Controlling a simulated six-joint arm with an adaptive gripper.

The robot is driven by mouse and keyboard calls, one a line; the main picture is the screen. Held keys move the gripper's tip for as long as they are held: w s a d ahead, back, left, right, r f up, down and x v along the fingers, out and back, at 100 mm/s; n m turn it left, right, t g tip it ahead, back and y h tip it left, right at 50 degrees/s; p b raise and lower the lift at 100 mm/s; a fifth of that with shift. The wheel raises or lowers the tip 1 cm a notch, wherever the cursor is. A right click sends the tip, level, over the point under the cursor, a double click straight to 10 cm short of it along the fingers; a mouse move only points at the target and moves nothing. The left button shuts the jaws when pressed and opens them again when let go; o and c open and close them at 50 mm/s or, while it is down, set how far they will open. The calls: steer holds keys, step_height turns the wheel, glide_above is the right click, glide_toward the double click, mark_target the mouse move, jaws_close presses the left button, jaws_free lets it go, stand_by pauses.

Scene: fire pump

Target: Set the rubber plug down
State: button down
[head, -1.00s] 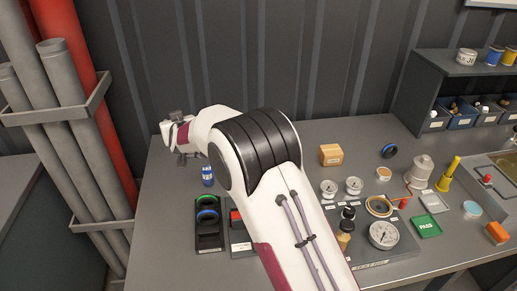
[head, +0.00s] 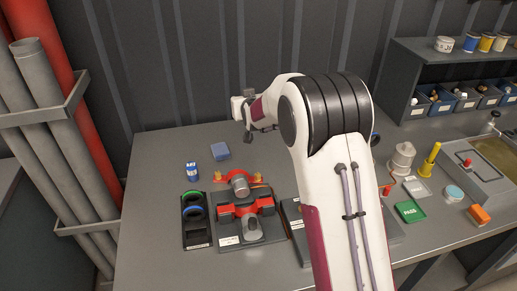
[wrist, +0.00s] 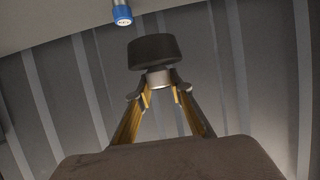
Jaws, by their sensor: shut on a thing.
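My gripper (wrist: 158,92) is shut on the rubber plug (wrist: 155,50) in the wrist view. The plug is a dark, wide cylinder with a narrower metallic part between the two yellowish fingers. In that view it appears against the wall, apart from the bench. In the head view my wrist and gripper are over the back of the bench, left of my arm's black elbow. The plug cannot be clearly made out there.
A blue can (head: 191,171) and a blue block (head: 220,151) stand on the left of the bench. A red-and-grey pump fixture (head: 245,210) and a black ring holder (head: 196,222) are in front. A green PASS tray (head: 410,211) lies right of my arm. Bare bench lies at the back left.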

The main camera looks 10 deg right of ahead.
steer(key=s+d+f, duration=0.1)
steer(key=s+d, duration=0.2)
steer(key=d, duration=0.1)
steer(key=shift+s+d+f, duration=0.35)
steer(key=shift+d, duration=0.05)
step_height(320, 180, down, 6)
stand_by(0.7)
steer(key=shift+f, duration=0.15)
steer(key=shift+f, duration=1.85)
steer(key=shift+f, duration=0.1)
